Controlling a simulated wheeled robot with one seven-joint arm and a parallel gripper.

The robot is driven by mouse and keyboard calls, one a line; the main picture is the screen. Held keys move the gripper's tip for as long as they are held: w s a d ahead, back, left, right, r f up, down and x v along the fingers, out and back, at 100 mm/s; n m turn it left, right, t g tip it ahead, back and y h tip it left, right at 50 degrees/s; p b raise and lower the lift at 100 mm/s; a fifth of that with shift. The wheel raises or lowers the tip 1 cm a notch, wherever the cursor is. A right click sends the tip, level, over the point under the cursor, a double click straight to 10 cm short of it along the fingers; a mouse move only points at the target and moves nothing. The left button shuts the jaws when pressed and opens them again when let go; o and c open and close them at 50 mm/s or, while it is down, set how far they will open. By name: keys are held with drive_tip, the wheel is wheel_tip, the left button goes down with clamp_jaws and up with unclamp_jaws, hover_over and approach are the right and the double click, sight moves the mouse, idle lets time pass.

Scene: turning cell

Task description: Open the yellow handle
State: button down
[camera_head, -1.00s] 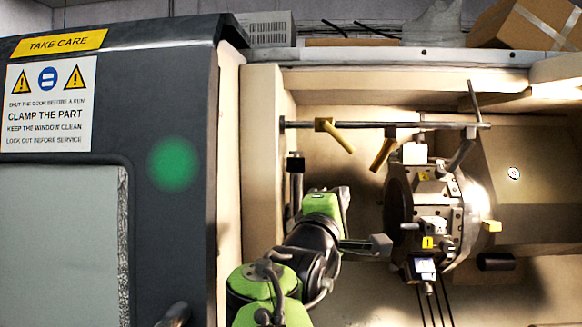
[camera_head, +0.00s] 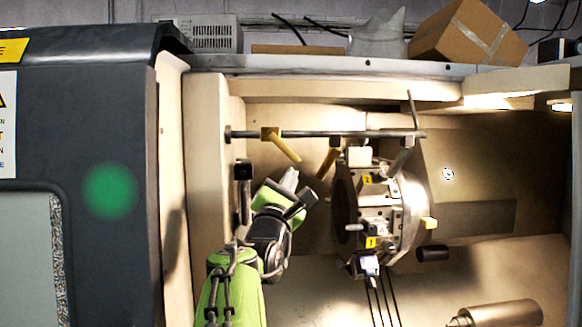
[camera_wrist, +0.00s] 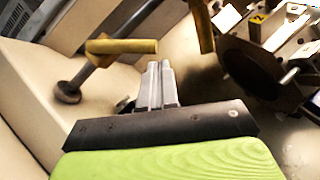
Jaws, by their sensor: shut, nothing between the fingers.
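Two yellow handles hang on a grey horizontal rod inside the machine. The left yellow handle (camera_head: 286,149) slants down to the right; in the wrist view (camera_wrist: 125,47) it lies across the upper left, ending just above my fingertips. The right yellow handle (camera_head: 327,163) slants down to the left and shows at the top of the wrist view (camera_wrist: 202,25). My gripper (camera_head: 291,174) points up just below the left handle. Its fingers are together and empty in the wrist view (camera_wrist: 159,66). I cannot tell whether they touch the handle.
The grey rod (camera_head: 350,133) runs along the back wall. A round tool turret (camera_head: 410,215) stands right of my gripper, with tools sticking out. The dark machine door (camera_head: 115,130) is at the left. A metal cylinder (camera_head: 500,313) lies at the lower right.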

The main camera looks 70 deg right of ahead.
drive_tip(key=shift+s+d+r, duration=0.1)
drive_tip(key=shift+s+r, duration=0.05)
drive_tip(key=shift+r, duration=0.15)
drive_tip(key=shift+s+d+r, duration=0.1)
drive_tip(key=shift+s+r, duration=0.1)
drive_tip(key=shift+s, duration=0.1)
idle(0.3)
drive_tip(key=s+d+r+p, duration=0.2)
drive_tip(key=s+r, duration=0.2)
drive_tip(key=r, duration=0.1)
drive_tip(key=shift+p, duration=0.35)
idle(0.4)
drive_tip(key=shift+r, duration=0.15)
idle(0.4)
